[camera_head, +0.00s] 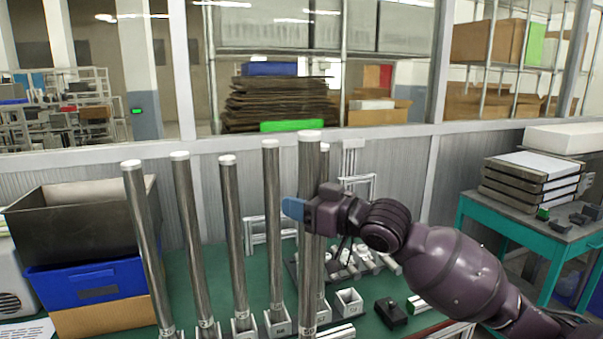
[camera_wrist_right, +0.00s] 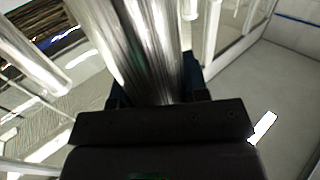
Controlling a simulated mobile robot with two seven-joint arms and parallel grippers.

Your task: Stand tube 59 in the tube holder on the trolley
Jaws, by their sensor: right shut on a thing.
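My right gripper (camera_head: 300,209) is shut on a tall metal tube with a white cap (camera_head: 310,165), around its upper half. The tube is upright, nearest to me, and its lower end reaches the bottom edge of the head view. A label there is too small to read surely. In the right wrist view the tube (camera_wrist_right: 145,45) rises between the dark fingers (camera_wrist_right: 160,95). Several similar tubes (camera_head: 234,210) stand in a row of small white holders (camera_head: 279,325). One white holder (camera_head: 348,302) to the right is empty. My left gripper is out of view.
The green table top (camera_head: 205,268) carries a dark block (camera_head: 391,312) and small parts right of the tubes. A blue bin (camera_head: 90,283) and grey bin (camera_head: 75,225) stand at left. A teal trolley (camera_head: 530,232) with stacked trays is at right.

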